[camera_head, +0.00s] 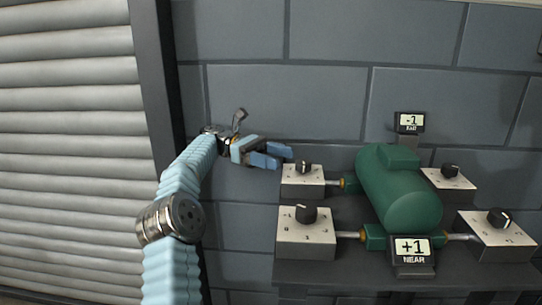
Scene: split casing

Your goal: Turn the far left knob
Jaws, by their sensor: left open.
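The far left knob (303,166) is a black knob on top of a white box (301,186) at the back left of the green casing (398,190). My left gripper (283,157) is open, with blue fingers, just left of this knob and near its height. I cannot tell whether a fingertip touches the box or knob. The near left knob (306,213) sits on a larger white box (306,240) in front. The far display (410,121) reads -1 FAR, and the near display (411,246) reads +1 NEAR. My right gripper is not in view.
All stand on a dark table (340,275). A grey block wall (330,100) is behind, and a slatted shutter (65,150) is at left.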

